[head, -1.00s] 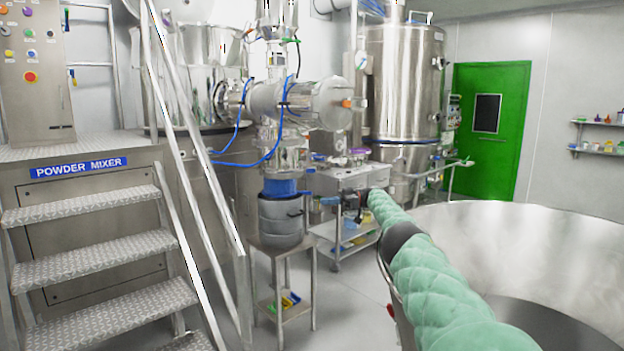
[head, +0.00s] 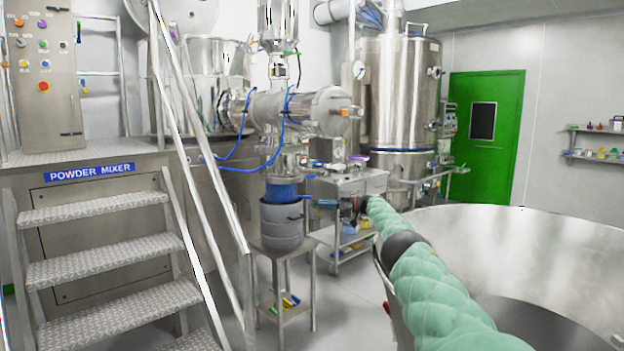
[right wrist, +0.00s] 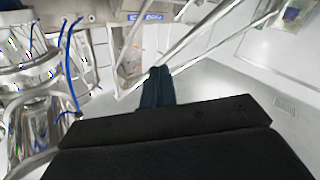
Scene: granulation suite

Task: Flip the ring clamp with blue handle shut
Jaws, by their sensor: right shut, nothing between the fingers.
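A grey drum (head: 286,226) with a blue band (head: 282,189) around its top stands under the steel outlet of the mixer. No ring clamp with a blue handle can be made out clearly at this size. My right gripper (head: 308,202) reaches in from the right, just right of the drum's top. Whether it touches anything there I cannot tell. Its narrow dark blue fingers (right wrist: 157,82) are together and empty in the right wrist view. My left gripper is not in view.
The drum rests on a small steel stand (head: 284,255). Metal stairs (head: 110,250) with handrails are on the left. A large open steel vessel (head: 560,230) fills the right front. A steel cart (head: 345,186) stands behind my gripper. Blue hoses hang near the mixer.

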